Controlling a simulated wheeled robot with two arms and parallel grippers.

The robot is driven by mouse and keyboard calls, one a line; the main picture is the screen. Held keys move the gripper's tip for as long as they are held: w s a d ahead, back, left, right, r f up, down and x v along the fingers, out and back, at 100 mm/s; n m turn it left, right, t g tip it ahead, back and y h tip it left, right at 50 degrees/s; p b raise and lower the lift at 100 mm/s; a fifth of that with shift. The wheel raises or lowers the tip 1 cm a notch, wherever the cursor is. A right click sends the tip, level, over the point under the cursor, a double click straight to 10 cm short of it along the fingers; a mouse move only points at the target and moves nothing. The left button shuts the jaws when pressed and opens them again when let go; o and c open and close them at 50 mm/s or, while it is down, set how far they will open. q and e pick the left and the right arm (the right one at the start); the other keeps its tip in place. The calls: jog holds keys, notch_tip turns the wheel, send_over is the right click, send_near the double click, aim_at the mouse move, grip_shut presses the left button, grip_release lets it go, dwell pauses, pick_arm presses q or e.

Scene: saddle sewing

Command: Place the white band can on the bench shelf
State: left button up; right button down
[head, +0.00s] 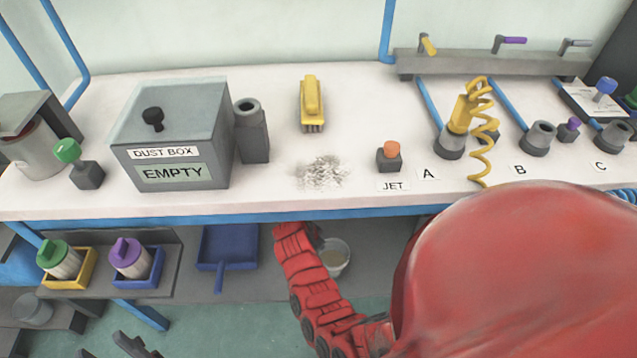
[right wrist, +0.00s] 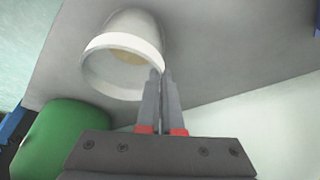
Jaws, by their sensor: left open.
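The white band can (right wrist: 122,65) is a pale cup with a white band at its rim and a tan inside. In the right wrist view its open mouth faces the camera. My right gripper (right wrist: 162,75) has its fingers close together across the can's rim, one on each side of the wall. In the head view the can (head: 335,258) shows under the bench's front edge, beside my red right arm; the right fingers are hidden there. The bench shelf (head: 165,283) at left holds other cans. My left gripper (head: 108,348) is open and empty at the bottom left, partly cut off.
A green-lidded can (head: 60,259) in a yellow tray and a purple-lidded can (head: 131,258) in a blue tray stand on the shelf. A blue dustpan (head: 228,246) is right of them. A grey pot (head: 32,308) sits lower left. The dust box (head: 172,135) stands above.

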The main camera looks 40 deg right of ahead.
jog(key=shift+f, duration=0.1)
jog(key=c, duration=1.1)
grip_release()
jog(key=shift+r, duration=0.2)
jog(key=s+a+r, duration=0.1)
jog(key=a, duration=0.3)
jog(key=s+a+r, duration=0.1)
jog(key=a+r, duration=0.1)
jog(key=a, duration=0.3)
jog(key=s+a+r, duration=0.1)
jog(key=a, duration=0.3)
jog(key=shift+a+r+p, duration=0.2)
jog(key=shift+a+p, duration=0.1)
jog(key=shift+p, duration=0.05)
